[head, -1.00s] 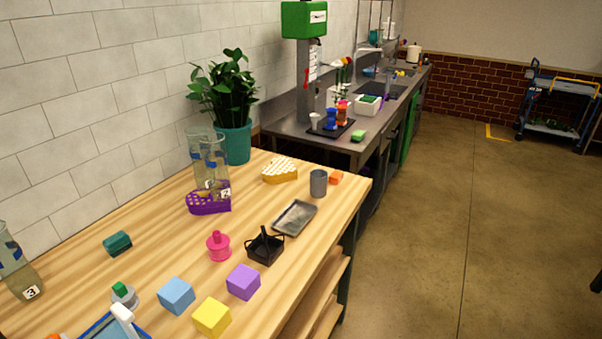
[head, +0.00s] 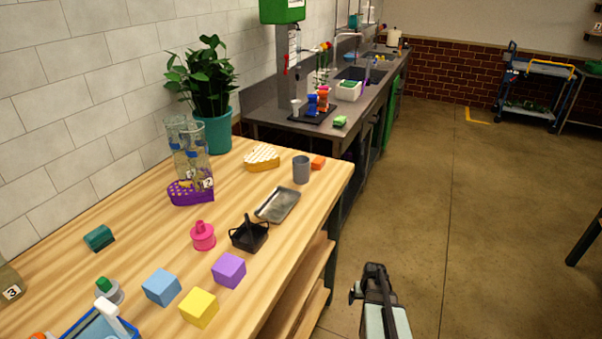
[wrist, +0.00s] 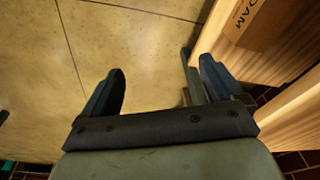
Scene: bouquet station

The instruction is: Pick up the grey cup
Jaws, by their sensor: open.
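The grey cup (head: 301,170) stands upright near the far right corner of the wooden table (head: 130,215) in the head view. My gripper (head: 372,275) is off the table's right side, over the floor, well apart from the cup. In the wrist view my gripper (wrist: 160,90) is open, with nothing between its fingers. The cup does not show in the wrist view.
An orange block (head: 318,162) sits just right of the cup, a grey metal tray (head: 278,205) in front of it. A yellow-and-white heart-shaped box (head: 262,158) is to its left. A black basket (head: 249,235) and coloured cubes stand nearer. Table legs and lower shelves (head: 305,285) are beside my gripper.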

